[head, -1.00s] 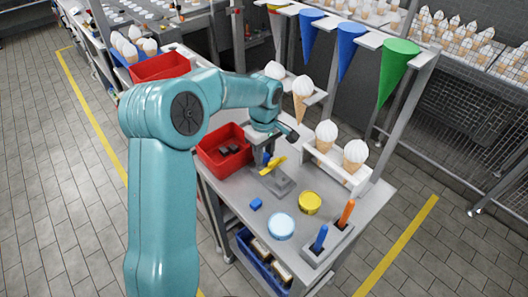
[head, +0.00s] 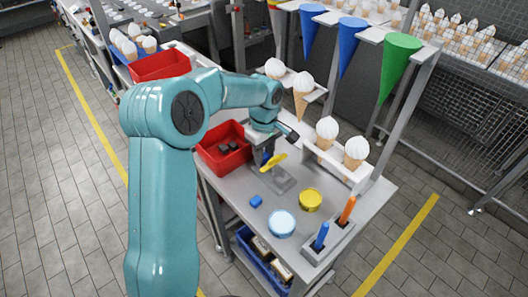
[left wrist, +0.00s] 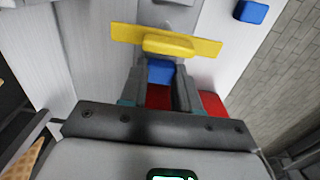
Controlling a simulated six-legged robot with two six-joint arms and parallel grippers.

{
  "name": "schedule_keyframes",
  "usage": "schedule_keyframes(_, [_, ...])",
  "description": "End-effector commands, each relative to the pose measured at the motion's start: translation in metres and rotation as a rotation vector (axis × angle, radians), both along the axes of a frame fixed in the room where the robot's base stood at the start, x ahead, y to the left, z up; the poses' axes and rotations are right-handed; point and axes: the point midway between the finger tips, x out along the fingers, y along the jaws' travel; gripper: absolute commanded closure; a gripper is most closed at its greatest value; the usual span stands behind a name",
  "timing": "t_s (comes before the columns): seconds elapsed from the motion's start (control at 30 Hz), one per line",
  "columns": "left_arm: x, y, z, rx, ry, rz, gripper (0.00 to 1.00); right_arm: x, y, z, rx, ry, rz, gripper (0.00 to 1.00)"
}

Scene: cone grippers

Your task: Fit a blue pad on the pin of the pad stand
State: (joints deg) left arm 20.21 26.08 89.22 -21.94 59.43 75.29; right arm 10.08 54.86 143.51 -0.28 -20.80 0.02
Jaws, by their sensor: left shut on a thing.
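My left gripper (head: 266,150) is low over the table, shut on a small blue pad, and points down. In the left wrist view the blue pad (left wrist: 160,71) sits between the two fingers of the left gripper (left wrist: 160,88). A yellow bar with a raised middle (left wrist: 165,43) lies just beyond the pad. In the head view the yellow piece (head: 274,163) is over a grey base (head: 282,184), probably the pad stand. I cannot make out its pin, or whether the pad touches it. A second blue pad (head: 255,201) lies loose on the table. My right gripper is not in view.
A red bin (head: 222,160) with dark pieces stands left of my gripper. A yellow round container (head: 310,200) and a light-blue one (head: 282,224) stand at the front. A rack with white-topped cones (head: 335,165) borders the right. Blue and orange handles stand front right.

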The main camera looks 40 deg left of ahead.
Motion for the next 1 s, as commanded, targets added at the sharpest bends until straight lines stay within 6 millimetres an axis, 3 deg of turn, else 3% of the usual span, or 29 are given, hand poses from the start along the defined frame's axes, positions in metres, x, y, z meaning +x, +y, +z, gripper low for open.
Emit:
schedule_keyframes(0.37, [0.0000,0.0000,-0.0018,0.000,0.000,0.000,0.97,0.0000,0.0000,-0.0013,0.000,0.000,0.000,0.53])
schedule_keyframes(0.4, [0.0000,0.0000,-0.0017,0.000,0.000,0.000,0.62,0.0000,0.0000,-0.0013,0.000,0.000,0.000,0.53])
schedule_keyframes(0.47, [0.0000,0.0000,-0.0017,0.000,0.000,0.000,0.43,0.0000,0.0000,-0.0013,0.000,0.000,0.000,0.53])
schedule_keyframes(0.5, [0.0000,0.0000,-0.0017,0.000,0.000,0.000,0.39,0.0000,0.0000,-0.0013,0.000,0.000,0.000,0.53])
schedule_keyframes(0.67, [0.0000,0.0000,-0.0017,0.000,0.000,0.000,0.39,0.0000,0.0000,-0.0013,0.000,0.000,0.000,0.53])
schedule_keyframes(0.77, [0.0000,0.0000,-0.0017,0.000,0.000,0.000,0.22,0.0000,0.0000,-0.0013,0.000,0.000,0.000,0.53])
schedule_keyframes(1.0, [0.0000,0.0000,-0.0016,0.000,0.000,0.000,0.22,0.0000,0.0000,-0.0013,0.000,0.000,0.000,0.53])
